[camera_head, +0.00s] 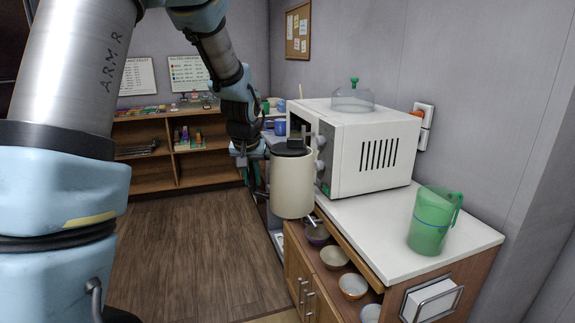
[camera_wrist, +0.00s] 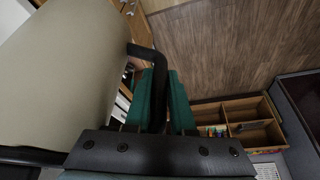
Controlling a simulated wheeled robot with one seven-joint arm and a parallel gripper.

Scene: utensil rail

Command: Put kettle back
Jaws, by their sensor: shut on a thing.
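The cream kettle (camera_head: 292,184) with a dark lid hangs upright in the air at the left front edge of the white counter, in front of the microwave. My gripper (camera_head: 243,160) is at the kettle's left side in the head view. In the wrist view the kettle's pale body (camera_wrist: 65,75) fills the left. The green fingers of my gripper (camera_wrist: 160,100) are shut on its black handle (camera_wrist: 145,58). The kettle's base is clear of the counter top in the head view. I cannot see a kettle stand for certain.
A white microwave (camera_head: 362,150) stands on the counter (camera_head: 455,243), with a clear green-knobbed lid (camera_head: 353,97) on top. A green pitcher (camera_head: 430,222) stands at the right. Bowls (camera_head: 334,258) sit on an open shelf below. The wooden floor (camera_head: 190,250) at left is clear.

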